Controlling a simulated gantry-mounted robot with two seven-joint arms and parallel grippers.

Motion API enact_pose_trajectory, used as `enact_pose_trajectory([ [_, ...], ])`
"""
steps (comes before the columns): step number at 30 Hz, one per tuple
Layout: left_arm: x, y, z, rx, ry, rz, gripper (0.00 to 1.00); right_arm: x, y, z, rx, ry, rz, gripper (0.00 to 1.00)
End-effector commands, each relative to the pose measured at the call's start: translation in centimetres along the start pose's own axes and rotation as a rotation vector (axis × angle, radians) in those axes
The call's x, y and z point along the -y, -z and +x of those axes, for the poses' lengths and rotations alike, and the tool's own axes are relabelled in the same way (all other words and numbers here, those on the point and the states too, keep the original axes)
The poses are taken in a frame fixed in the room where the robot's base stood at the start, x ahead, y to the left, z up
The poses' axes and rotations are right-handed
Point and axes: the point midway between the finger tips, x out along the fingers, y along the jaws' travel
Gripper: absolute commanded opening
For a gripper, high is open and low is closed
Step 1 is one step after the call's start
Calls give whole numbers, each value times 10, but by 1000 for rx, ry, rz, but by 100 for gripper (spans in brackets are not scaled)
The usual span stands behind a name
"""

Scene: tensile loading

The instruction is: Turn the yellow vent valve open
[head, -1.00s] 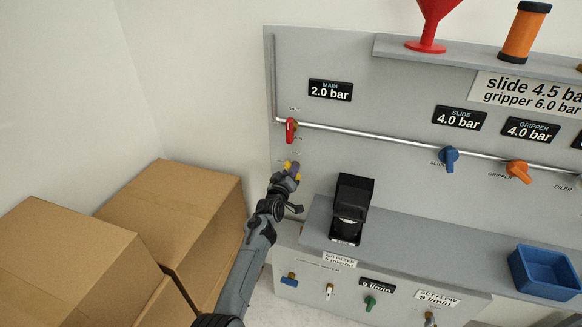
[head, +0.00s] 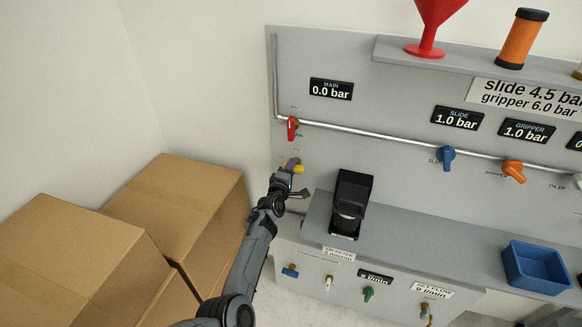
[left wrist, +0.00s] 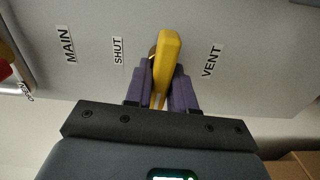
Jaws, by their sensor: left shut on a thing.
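The yellow vent valve (left wrist: 168,62) is a yellow lever on the grey panel, between the SHUT and VENT labels in the left wrist view. In the head view its yellow end (head: 299,169) shows at the panel's left side, below the red main valve (head: 292,128). My left gripper (head: 291,165) is shut on the yellow lever, with its purple fingers (left wrist: 165,88) on both sides of it. The MAIN display (head: 331,89) reads 0.0 bar and the SLIDE display (head: 457,119) reads 1.0 bar. My right gripper is not in view.
A black device (head: 351,195) stands on the grey ledge right of my left gripper. Cardboard boxes (head: 180,200) stand at the left. A blue bin (head: 538,267) is on the ledge at the right. Blue (head: 446,156) and orange (head: 513,170) valves sit along the pipe.

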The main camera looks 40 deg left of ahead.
Motion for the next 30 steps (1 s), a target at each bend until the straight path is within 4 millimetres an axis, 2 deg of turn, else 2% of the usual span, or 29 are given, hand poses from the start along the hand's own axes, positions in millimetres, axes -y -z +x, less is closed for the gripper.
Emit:
enact_pose_trajectory([
  [8, 0, 0, 0, 0, -1, -67, 0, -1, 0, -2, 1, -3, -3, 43],
  [21, 0, 0, 0, 0, -1, -75, 0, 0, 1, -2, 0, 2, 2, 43],
  [22, 0, 0, 0, 0, -1, -75, 29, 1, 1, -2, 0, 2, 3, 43],
  [24, 0, 0, 0, 0, -1, -75, 39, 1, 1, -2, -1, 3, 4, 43],
  [25, 0, 0, 0, 0, -1, -75, 44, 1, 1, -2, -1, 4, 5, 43],
  [30, 0, 0, 0, 0, 0, -74, 45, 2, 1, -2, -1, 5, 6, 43],
])
